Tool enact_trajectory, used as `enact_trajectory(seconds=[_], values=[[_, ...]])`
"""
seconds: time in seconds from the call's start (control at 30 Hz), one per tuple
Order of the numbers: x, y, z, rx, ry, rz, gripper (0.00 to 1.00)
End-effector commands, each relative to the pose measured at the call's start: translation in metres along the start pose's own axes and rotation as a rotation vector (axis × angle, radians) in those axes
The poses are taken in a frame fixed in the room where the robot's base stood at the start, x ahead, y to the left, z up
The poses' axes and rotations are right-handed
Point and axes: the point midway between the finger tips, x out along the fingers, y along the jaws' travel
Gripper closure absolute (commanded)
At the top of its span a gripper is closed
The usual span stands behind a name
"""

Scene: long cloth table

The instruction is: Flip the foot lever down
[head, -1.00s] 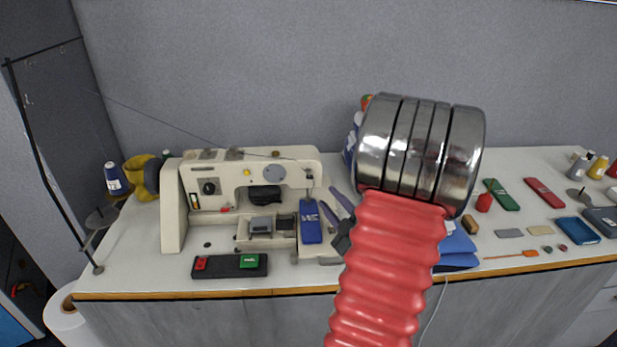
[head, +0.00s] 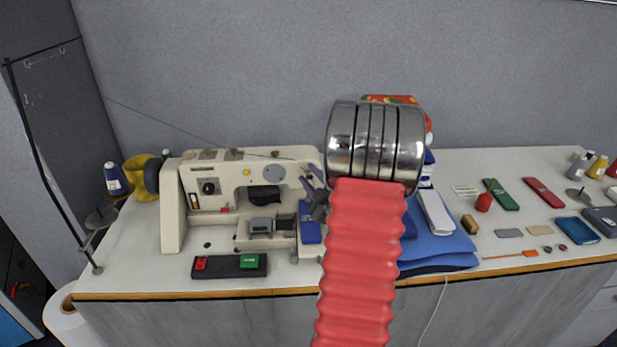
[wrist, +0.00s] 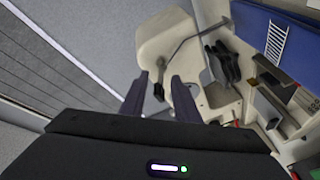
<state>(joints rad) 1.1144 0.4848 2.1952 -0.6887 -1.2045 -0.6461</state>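The cream sewing machine (head: 230,175) stands at the left of the table; its needle end is at the right. The foot lever (wrist: 185,45) appears in the wrist view as a thin bent grey rod with a black tip. In the head view I cannot make it out behind my gripper and arm. My gripper (head: 313,186) is beside the machine's right end. In the wrist view my gripper (wrist: 160,95) is open, with its two dark fingers apart. The lever's black tip shows between the fingers; I cannot tell whether they touch it.
A blue panel (head: 310,234) with white marks is on the machine's front right. A black switch box (head: 225,269) with red and green buttons lies before the machine. Folded blue cloth (head: 440,245) lies right of my arm. A grey wall stands behind.

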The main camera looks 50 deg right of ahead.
Motion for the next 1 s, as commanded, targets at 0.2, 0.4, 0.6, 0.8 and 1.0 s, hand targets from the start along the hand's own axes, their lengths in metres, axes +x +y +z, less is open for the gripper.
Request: enact_trajectory(seconds=[0.2, 0.4, 0.6, 0.8, 1.0], values=[[0.0065, -0.0001, 0.0003, 0.001, -0.001, 0.0, 0.71], [0.0063, -0.0002, 0.0001, 0.001, -0.001, 0.0, 0.73], [0.0062, -0.0004, -0.0001, 0.001, 0.0, 0.0, 0.88], [0.0062, -0.0004, -0.0002, 0.001, 0.0, 0.0, 1.0], [0.0063, -0.0007, -0.0001, 0.0, 0.002, 0.002, 1.0]])
